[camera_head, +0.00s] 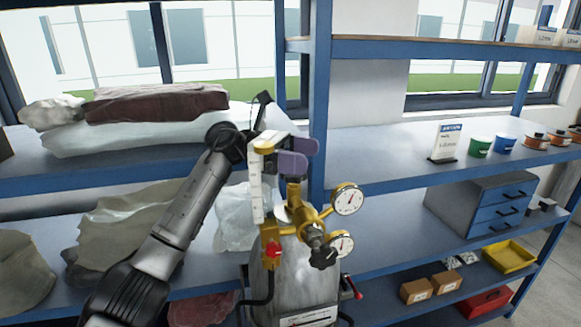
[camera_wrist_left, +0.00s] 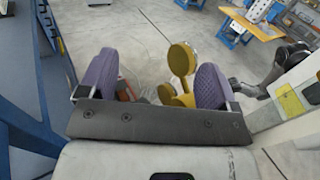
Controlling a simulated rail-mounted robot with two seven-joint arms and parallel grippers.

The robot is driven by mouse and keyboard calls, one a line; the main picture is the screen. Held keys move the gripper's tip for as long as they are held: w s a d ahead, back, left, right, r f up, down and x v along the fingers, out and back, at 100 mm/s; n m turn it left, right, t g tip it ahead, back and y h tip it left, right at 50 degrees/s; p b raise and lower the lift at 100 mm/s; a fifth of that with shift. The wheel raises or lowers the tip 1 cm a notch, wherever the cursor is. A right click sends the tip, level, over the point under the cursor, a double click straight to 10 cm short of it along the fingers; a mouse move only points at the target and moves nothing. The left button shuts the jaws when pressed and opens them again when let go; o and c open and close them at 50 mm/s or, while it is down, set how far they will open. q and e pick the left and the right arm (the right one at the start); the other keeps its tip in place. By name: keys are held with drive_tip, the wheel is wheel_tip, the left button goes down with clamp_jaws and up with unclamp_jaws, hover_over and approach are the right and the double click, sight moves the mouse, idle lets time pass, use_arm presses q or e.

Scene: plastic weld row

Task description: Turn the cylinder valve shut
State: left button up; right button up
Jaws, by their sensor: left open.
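The grey gas cylinder (camera_head: 297,285) stands upright in front of the shelf in the head view. Its yellow valve and regulator fitting (camera_head: 293,208) sits on top, with two round gauges on the right and a black knob (camera_head: 322,257) at the front. My left gripper (camera_head: 297,154), with purple fingers, is just above the fitting. In the left wrist view the left gripper (camera_wrist_left: 155,82) is open, with yellow round parts (camera_wrist_left: 181,60) showing between and beyond its fingers. I cannot tell whether it touches them. The valve's handle is not clearly seen. My right gripper is not in view.
A blue-framed shelf (camera_head: 318,110) stands close behind the cylinder. It carries folded bags (camera_head: 150,105), tubs (camera_head: 480,147), a drawer unit (camera_head: 490,205) and a yellow tray (camera_head: 509,257). Hoses and red fittings (camera_head: 273,250) hang around the cylinder. Open floor (camera_wrist_left: 140,30) shows in the left wrist view.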

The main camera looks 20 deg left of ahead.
use_arm(q)
drive_tip(key=s+d+r+m+g, duration=0.1)
drive_tip(key=s+d+r, duration=0.1)
drive_tip(key=d+r, duration=0.3)
drive_tip(key=d, duration=0.4)
drive_tip(key=shift+d+r+b, duration=0.35)
drive_tip(key=shift+r+b, duration=0.05)
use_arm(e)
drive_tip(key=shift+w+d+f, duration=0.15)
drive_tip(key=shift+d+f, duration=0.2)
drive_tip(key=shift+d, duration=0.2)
use_arm(q)
drive_tip(key=shift+s+a, duration=0.1)
drive_tip(key=shift+a, duration=0.1)
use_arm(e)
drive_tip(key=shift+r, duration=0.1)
